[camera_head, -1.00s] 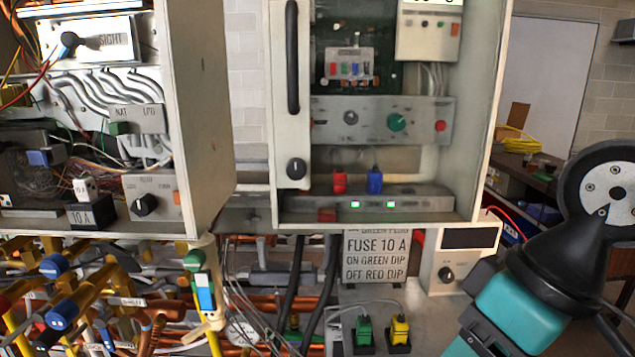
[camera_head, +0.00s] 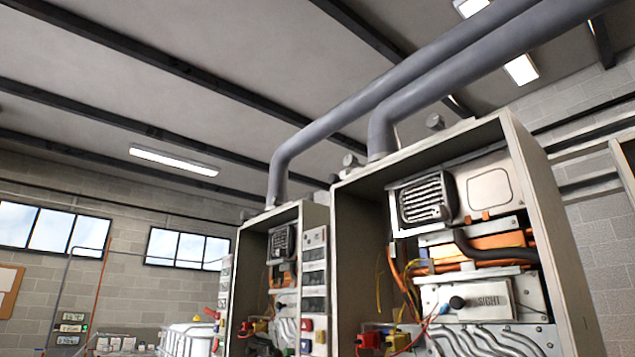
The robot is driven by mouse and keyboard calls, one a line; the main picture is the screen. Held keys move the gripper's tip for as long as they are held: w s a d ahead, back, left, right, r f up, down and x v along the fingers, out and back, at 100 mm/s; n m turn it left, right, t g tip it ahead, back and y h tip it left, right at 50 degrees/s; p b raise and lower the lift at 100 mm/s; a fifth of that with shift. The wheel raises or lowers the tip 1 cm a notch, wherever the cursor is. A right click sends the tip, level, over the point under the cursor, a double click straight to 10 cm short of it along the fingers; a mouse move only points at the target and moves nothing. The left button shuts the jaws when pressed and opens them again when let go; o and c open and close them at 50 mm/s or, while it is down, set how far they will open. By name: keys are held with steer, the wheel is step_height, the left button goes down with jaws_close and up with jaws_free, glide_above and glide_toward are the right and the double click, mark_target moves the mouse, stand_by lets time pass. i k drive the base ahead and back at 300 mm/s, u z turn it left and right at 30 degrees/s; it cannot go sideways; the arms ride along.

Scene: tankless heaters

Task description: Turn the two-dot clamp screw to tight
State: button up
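I cannot make out a two-dot clamp screw in this view. My gripper is not in view, and no part of my arm shows. The nearer open heater cabinet (camera_head: 553,230) stands at the right. Inside it is a plate marked SIGHT (camera_head: 490,301) with a black knob (camera_head: 457,302) on its left. Below the plate, several grey hoses (camera_head: 480,340) run down to the bottom edge of the picture. The lower part of this cabinet is cut off.
A second open cabinet (camera_head: 253,240) stands further back on the left. Large grey flue pipes (camera_head: 400,80) rise from both cabinet tops toward the ceiling (camera_head: 150,80). A white container (camera_head: 190,338) and windows (camera_head: 180,248) are at the far left. The floor is not visible.

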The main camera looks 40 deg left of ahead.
mark_target(351, 161)
steer(key=u, duration=1)
steer(key=k, duration=0.3)
steer(key=u, duration=0.05)
